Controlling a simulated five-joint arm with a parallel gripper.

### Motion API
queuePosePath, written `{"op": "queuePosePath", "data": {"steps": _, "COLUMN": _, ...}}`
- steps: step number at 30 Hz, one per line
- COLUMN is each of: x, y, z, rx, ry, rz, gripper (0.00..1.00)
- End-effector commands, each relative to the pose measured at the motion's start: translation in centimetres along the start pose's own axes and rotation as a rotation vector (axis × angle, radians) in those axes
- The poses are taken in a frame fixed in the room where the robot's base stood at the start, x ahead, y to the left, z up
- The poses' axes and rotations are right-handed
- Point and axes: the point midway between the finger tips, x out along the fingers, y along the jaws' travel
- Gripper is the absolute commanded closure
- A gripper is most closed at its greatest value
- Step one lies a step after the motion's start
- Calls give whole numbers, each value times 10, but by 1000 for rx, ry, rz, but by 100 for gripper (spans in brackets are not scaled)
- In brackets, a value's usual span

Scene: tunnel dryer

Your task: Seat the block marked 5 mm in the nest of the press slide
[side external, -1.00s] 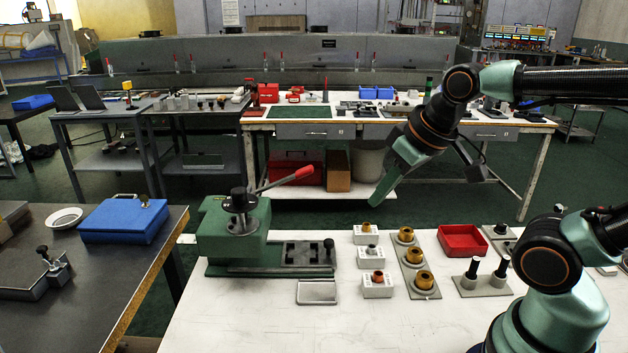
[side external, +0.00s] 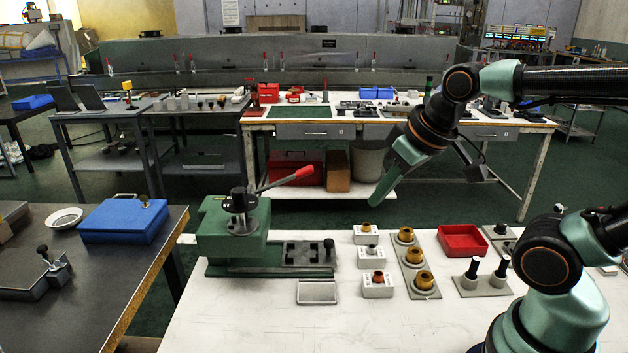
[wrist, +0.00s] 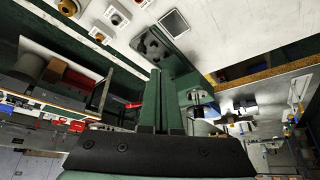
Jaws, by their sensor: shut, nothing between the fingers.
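Three white blocks with knobs stand in a column right of the press: a rear one (side external: 367,236), a middle one (side external: 371,259) and a front one (side external: 377,288). Their markings are too small to read, so I cannot tell which is 5 mm. The green press (side external: 232,240) has a red-tipped lever. Its slide (side external: 308,256), with dark recesses, extends to the right, and no white block is in it. My gripper (side external: 378,200) is shut and empty, raised above the bench behind the blocks. Its fingers (wrist: 161,80) also show in the wrist view.
A small grey tray (side external: 317,293) lies in front of the slide. Right of the blocks are a plate with brass-coloured rings (side external: 411,271), a red bin (side external: 461,241) and a plate with two black-handled pieces (side external: 483,285). The front of the white bench (side external: 270,325) is clear.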

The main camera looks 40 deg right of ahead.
Motion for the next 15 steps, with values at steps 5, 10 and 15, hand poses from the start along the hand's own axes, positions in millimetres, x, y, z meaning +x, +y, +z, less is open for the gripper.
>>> {"op": "queuePosePath", "data": {"steps": 5, "x": 0, "y": 0, "z": 0, "rx": 0, "ry": 0, "rz": 0, "gripper": 100}}
{"op": "queuePosePath", "data": {"steps": 10, "x": 0, "y": 0, "z": 0, "rx": 0, "ry": 0, "rz": 0, "gripper": 46}}
{"op": "queuePosePath", "data": {"steps": 15, "x": 0, "y": 0, "z": 0, "rx": 0, "ry": 0, "rz": 0, "gripper": 0}}
